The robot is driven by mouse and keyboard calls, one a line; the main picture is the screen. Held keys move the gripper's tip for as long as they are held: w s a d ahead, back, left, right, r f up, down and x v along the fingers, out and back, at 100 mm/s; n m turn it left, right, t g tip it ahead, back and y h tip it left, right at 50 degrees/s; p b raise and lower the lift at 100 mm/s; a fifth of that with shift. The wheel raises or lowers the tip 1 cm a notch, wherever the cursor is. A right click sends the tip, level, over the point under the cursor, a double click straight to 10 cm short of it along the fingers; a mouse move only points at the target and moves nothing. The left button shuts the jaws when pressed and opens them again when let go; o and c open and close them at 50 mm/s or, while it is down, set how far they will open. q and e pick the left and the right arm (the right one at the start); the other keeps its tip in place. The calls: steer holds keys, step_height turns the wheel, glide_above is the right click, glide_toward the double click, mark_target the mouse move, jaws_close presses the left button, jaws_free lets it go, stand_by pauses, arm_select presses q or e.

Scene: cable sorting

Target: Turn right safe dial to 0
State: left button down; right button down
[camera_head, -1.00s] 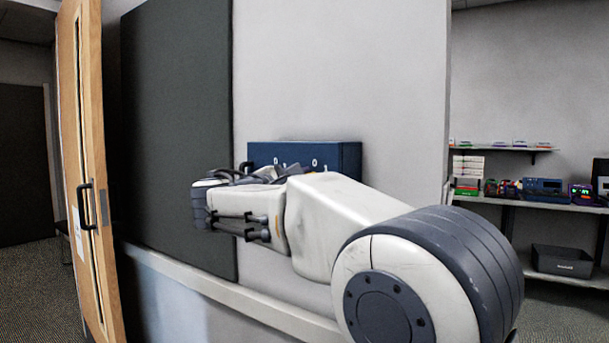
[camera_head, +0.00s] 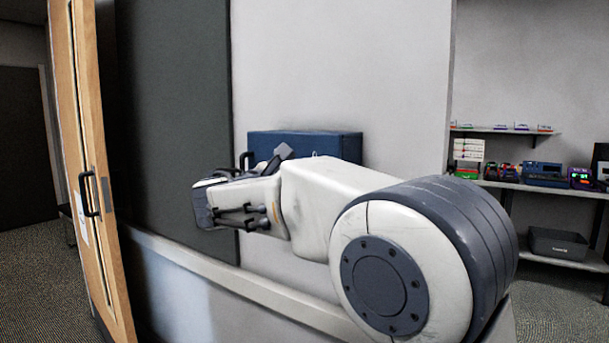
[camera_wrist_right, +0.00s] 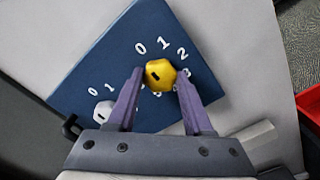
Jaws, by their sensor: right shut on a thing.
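The blue safe (camera_head: 330,144) is fixed on the pale wall, mostly behind my right arm. The right wrist view shows its front panel (camera_wrist_right: 95,68) tilted, with a yellow dial (camera_wrist_right: 161,83) and a white dial (camera_wrist_right: 105,117). White numerals 0, 1 and 2 arc around the yellow dial; others are partly covered by a finger. A dark mark sits on the yellow dial's left part. My right gripper (camera_wrist_right: 160,75) is shut on the yellow dial, one finger on each side. In the head view its fingers are largely hidden by the wrist. My left gripper is not in view.
A wooden door (camera_head: 88,160) stands open at the left, beside a dark wall panel (camera_head: 172,110). A ledge (camera_head: 285,295) runs below the safe. Shelves (camera_head: 545,185) with devices and a black bin (camera_head: 558,244) are at the right. A red edge (camera_wrist_right: 311,100) shows in the wrist view.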

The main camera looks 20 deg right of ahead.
steer(key=shift+f, duration=0.1)
steer(key=shift+c, duration=1.5)
jaws_free()
steer(key=v, duration=1)
steer(key=shift+s, duration=0.2)
steer(key=shift+a, duration=0.15)
